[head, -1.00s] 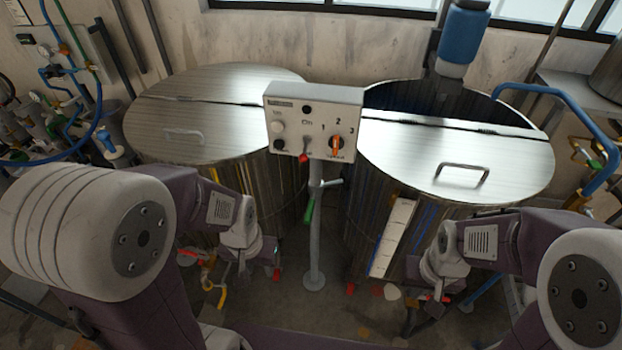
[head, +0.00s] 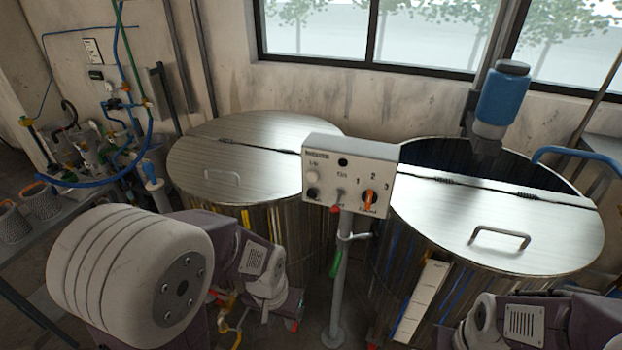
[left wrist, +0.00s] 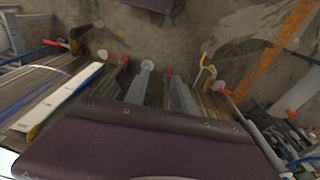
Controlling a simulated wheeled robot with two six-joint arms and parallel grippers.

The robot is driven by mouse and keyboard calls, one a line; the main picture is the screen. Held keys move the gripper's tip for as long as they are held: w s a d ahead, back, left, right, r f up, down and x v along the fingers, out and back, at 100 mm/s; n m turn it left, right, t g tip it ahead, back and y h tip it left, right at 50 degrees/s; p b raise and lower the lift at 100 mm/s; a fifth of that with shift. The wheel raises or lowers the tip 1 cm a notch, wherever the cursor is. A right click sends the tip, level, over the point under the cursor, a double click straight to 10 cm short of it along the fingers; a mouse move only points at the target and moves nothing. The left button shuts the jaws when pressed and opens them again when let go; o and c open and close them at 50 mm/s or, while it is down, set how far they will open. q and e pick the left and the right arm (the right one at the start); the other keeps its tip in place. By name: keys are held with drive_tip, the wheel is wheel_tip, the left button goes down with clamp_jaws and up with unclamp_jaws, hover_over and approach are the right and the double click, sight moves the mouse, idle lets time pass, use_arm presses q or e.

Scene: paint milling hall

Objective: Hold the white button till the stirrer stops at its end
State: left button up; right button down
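The white button (head: 313,170) sits at the upper left of the grey control box (head: 330,150), which stands on a post between two steel vats. A black button (head: 313,193) is below it. Nothing touches the white button. The stirrer, with its blue motor (head: 503,95), hangs on a mast over the open rear half of the right vat; its lower part is hidden. My left gripper (head: 292,312) is low, in front of the left vat, below and left of the box; its fingers cannot be made out. My right gripper is out of sight at the bottom edge.
The left vat (head: 225,150) is covered by its lid. The right vat's front lid (head: 540,225) is closed and has a handle. The box also carries an orange selector (head: 369,199) and a red-tipped lever (head: 336,209). A bench with cans (head: 42,203) is at left.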

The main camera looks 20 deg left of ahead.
use_arm(q)
clamp_jaws()
idle(1.5)
